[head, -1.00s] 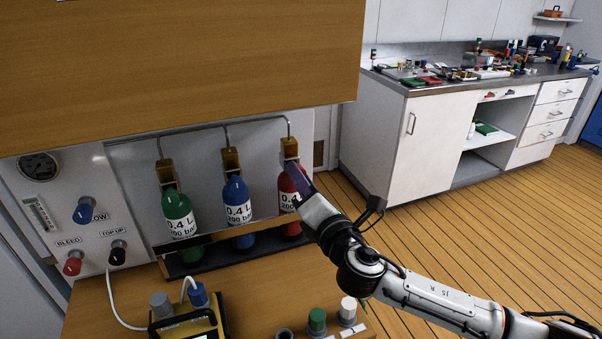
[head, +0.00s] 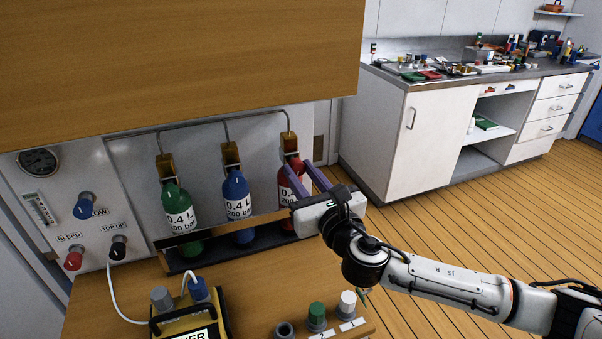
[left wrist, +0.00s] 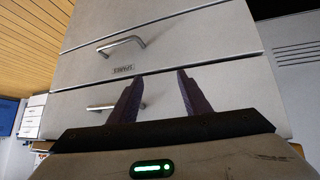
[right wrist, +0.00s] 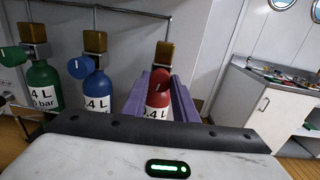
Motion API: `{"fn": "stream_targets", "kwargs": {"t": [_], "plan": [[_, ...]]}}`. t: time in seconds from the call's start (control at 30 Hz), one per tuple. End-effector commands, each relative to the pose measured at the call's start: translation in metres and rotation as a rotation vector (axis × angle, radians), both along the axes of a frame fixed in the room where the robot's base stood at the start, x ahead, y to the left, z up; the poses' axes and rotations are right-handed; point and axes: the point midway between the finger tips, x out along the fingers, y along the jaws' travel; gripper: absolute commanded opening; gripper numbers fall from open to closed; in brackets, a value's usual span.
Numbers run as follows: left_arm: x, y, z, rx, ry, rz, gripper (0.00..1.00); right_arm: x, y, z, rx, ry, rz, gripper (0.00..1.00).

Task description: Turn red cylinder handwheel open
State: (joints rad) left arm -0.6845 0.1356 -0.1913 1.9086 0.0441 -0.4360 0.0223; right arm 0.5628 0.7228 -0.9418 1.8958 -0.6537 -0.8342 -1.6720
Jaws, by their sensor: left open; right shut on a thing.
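The red cylinder (head: 286,184) stands at the right of a row of three below the panel, with a brass valve block on top. Its red handwheel (right wrist: 160,76) faces me in the right wrist view, between the purple fingers of my right gripper (right wrist: 160,80). The right gripper (head: 299,163) is shut on the handwheel; the exact contact is hard to see. In the head view the fingers partly hide the cylinder and wheel. My left gripper (left wrist: 158,75) is open and empty in its wrist view, in front of grey drawers; it is not in the head view.
The blue cylinder (head: 238,195) and green cylinder (head: 177,209) stand to the left, with blue (right wrist: 80,67) and green (right wrist: 11,56) handwheels. A rail runs across the cylinders' front. Knobs and a yellow-black device (head: 190,324) are on the wooden bench. Open floor lies right.

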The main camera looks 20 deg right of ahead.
Motion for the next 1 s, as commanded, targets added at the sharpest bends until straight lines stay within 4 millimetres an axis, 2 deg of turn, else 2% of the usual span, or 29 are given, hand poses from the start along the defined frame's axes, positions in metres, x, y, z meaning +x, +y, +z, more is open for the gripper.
{"fn": "stream_targets", "kwargs": {"t": [0.6,1.0], "plan": [[0.0002,0.0005,-0.0002,0.0,0.0,0.001,0.43,-0.0006,-0.0003,-0.0023,-0.574,-0.014,0.001,0.03],[-0.0001,0.0004,-0.0003,0.0,0.0,0.001,0.43,-0.0006,-0.0007,-0.0026,-0.814,-0.02,0.002,0.03]]}}
